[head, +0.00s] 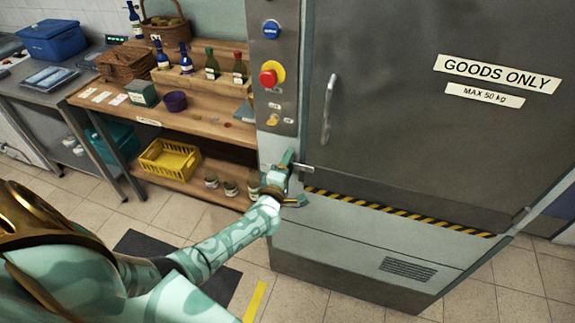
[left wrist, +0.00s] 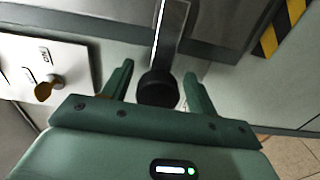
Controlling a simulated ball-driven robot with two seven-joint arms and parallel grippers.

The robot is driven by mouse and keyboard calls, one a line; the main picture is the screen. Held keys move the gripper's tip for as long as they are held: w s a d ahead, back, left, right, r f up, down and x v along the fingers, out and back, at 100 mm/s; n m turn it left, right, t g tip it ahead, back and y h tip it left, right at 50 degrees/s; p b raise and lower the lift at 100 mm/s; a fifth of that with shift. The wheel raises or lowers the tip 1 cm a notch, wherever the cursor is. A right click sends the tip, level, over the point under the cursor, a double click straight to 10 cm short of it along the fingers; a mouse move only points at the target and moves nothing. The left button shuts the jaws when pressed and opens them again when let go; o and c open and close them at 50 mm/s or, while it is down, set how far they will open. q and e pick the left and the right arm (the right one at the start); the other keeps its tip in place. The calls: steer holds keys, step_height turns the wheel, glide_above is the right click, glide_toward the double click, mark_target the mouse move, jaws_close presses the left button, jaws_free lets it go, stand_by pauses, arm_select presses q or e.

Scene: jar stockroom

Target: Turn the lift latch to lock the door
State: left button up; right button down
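The lift latch is a silver bar (head: 303,167) on the lift front, below the door's left edge. In the left wrist view the latch bar (left wrist: 171,35) runs up from a round black pivot (left wrist: 158,90). The lift door (head: 400,110) is a large dark grey panel and looks closed. My left gripper (head: 293,180) is at the latch and hides part of it. In the left wrist view the left gripper (left wrist: 159,72) is open, with one green finger on each side of the black pivot and narrow gaps showing. My right gripper is in neither view.
A control panel (head: 278,95) with a red button (head: 271,74) and a brass key switch (head: 272,120) is above the gripper. A wooden shelf (head: 215,115) with bottles and jars stands close at left. A vertical door handle (head: 328,108) sticks out above right.

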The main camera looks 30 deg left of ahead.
arm_select(q)
steer(key=shift+r, duration=0.1)
steer(key=shift+s, duration=0.25)
steer(key=p+v, duration=0.2)
steer(key=v, duration=1.4)
steer(key=shift+w+d, duration=0.15)
